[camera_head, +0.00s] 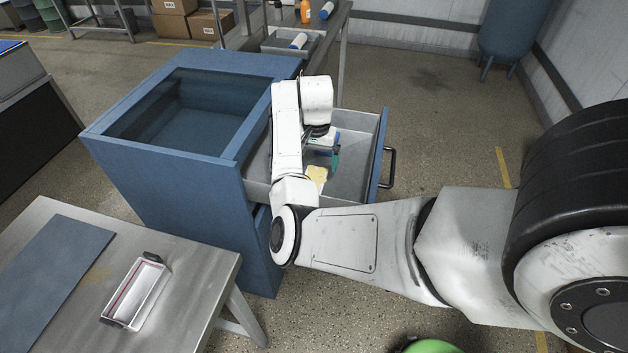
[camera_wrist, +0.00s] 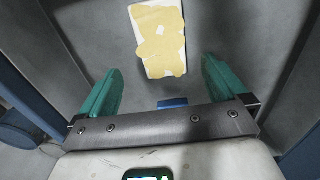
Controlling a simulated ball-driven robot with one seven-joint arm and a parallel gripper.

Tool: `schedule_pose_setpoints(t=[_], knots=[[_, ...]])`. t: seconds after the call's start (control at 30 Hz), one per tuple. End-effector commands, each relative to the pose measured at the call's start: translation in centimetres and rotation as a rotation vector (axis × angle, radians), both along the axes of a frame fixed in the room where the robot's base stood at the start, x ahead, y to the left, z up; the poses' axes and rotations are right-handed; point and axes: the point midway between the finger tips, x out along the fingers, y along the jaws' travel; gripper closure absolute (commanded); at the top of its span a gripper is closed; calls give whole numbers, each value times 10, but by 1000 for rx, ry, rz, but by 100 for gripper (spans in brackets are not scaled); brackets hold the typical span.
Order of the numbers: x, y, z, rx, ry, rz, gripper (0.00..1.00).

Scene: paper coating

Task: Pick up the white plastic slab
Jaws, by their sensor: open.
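The white slab (camera_wrist: 180,68) lies flat on the floor of the open drawer, mostly covered by an uneven yellow layer, with white showing at its edges. In the head view the slab (camera_head: 316,176) shows as a yellow patch beside my arm, partly hidden by it. My gripper (camera_wrist: 161,66) is open and empty, its teal fingers apart. The slab's near end lies between the fingertip lines in the wrist view, and most of it extends beyond them. In the head view my gripper (camera_head: 335,160) is inside the drawer, behind the slab.
The grey drawer (camera_head: 358,160) has walls around the slab and a black handle. A small blue thing (camera_wrist: 172,103) shows behind the fingers. The blue cabinet (camera_head: 170,160) stands left. A metal table (camera_head: 190,275) with a white tray (camera_head: 137,292) is at front left.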

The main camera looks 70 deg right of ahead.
Motion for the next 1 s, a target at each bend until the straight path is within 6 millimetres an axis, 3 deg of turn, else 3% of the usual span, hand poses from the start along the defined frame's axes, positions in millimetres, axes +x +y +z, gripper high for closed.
schedule_pose_setpoints(t=[0.27, 0.5, 0.83, 1.0], knots=[[2, 2, -21, 3, 1, 1, 1], [4, 3, -54, 1, 0, 0, 1], [4, 3, -62, -1, -1, 0, 1], [4, 3, -62, -1, -1, 0, 17]])
